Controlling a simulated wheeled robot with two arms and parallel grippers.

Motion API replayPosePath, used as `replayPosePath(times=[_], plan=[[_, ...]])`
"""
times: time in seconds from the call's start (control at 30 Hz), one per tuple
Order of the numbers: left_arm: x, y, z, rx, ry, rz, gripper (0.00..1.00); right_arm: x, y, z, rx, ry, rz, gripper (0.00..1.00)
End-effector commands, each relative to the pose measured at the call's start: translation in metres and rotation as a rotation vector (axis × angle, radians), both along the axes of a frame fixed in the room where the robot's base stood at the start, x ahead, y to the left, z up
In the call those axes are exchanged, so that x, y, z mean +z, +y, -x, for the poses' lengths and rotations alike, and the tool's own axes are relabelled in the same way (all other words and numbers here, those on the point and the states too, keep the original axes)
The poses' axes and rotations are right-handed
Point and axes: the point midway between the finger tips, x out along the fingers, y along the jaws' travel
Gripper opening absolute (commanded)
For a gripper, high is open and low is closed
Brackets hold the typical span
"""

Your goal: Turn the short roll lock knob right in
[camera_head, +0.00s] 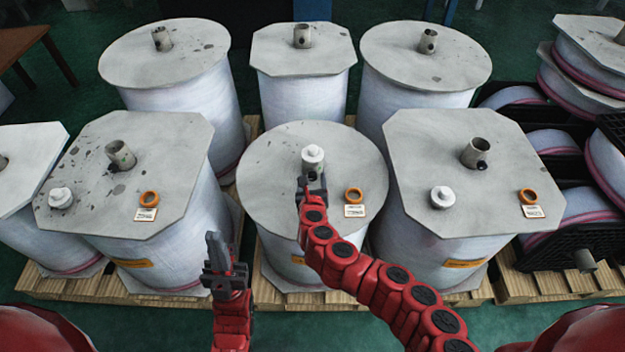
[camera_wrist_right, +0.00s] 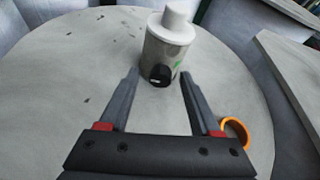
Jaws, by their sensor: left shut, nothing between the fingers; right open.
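The middle front roll has a round grey top (camera_head: 275,150). A core tube stands at its centre with a white plug (camera_head: 312,155) in its top, and the plug also shows in the right wrist view (camera_wrist_right: 172,27). A black lock knob (camera_wrist_right: 160,75) sticks out low on the tube's near side. My right gripper (camera_head: 313,186) is open in front of the tube. In the right wrist view its two fingers (camera_wrist_right: 160,84) point at the knob, one on each side, with gaps visible. My left gripper (camera_head: 214,243) is shut and empty, in front of the left front roll.
An orange ring (camera_head: 353,195) with a label lies on the roll top, right of my right gripper. The left (camera_head: 150,150) and right (camera_head: 430,130) front rolls bear loose white plugs and orange rings. More rolls stand behind, and black racks (camera_head: 580,240) at right.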

Motion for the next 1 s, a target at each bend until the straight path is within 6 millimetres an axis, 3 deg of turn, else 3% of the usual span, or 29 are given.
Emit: replayPosePath(times=[0.13, 0.5, 1.0], plan=[[0.0, 0.0, 0.0, 0.0, 0.0, 0.0, 0.0, -0.0001, -0.0002, 0.0002, 0.0, 0.0, 0.0, 0.64], [0.0, 0.0, 0.0, 0.0, 0.0, 0.0, 0.0, -0.0003, -0.0003, 0.0003, -0.001, 0.001, 0.0, 0.0], [0.0005, 0.0, 0.0, 0.0, 0.0, 0.0, 0.0, -0.0009, -0.0032, 0.0001, -0.004, 0.002, -0.088, 0.0]])
